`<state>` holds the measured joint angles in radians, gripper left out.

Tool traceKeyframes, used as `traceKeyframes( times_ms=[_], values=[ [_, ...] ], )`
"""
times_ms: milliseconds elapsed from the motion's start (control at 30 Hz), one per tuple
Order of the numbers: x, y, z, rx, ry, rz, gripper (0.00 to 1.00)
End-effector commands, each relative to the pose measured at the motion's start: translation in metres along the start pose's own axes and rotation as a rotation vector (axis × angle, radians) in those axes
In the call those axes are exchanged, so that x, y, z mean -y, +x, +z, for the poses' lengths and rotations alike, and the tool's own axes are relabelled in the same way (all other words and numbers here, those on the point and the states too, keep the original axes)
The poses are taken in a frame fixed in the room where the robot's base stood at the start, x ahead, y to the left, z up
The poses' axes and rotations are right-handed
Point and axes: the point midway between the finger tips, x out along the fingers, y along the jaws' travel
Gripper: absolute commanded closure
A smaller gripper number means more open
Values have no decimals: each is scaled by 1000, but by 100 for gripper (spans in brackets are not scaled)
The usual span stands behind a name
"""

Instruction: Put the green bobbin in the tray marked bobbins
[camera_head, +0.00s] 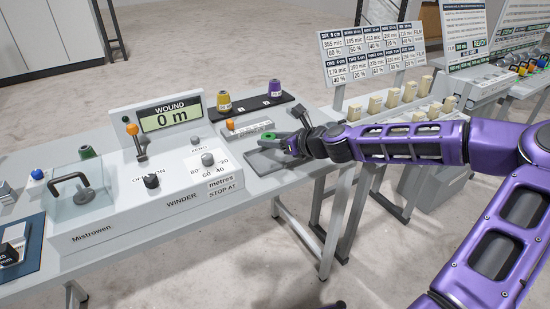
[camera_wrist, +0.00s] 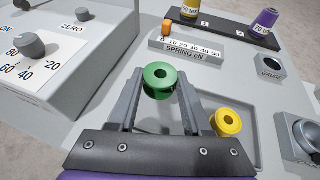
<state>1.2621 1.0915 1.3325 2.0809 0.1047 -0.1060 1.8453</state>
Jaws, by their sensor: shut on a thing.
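My gripper (camera_wrist: 160,92) is shut on the green bobbin (camera_wrist: 160,80), a small flanged spool with a hole in its middle. The bobbin sits between the fingertips. In the head view the green bobbin (camera_head: 268,135) shows at the tip of my gripper (camera_head: 279,139), over a shallow grey tray (camera_head: 262,167). The tray (camera_wrist: 207,95) also shows below the fingers in the wrist view; I see no readable label on it. A yellow bobbin (camera_wrist: 228,122) is in the tray, right of my gripper. The fingers and palm hide part of the tray.
The winder (camera_head: 180,190) with its knobs and lever stands left of the tray. A spring scale with an orange slider (camera_wrist: 167,28) lies behind it. Yellow (camera_head: 224,103) and purple (camera_head: 275,88) thread cones stand on a black rack at the back. A gauge (camera_wrist: 271,67) is at right.

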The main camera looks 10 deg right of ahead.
Motion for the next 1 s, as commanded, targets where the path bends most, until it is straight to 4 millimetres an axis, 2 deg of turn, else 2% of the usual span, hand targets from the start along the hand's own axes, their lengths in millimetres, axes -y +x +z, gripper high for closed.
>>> traceKeyframes(
  times_ms=[33,233,433,833,867,1000],
  values=[
    [-1,4,-8,0,2,2,100],
    [-1,9,-21,1,2,1,100],
    [-1,20,-47,1,1,2,100],
    [0,22,-52,1,2,0,100],
    [0,22,-51,1,1,0,46],
    [0,22,-51,0,1,0,21]
  ],
)
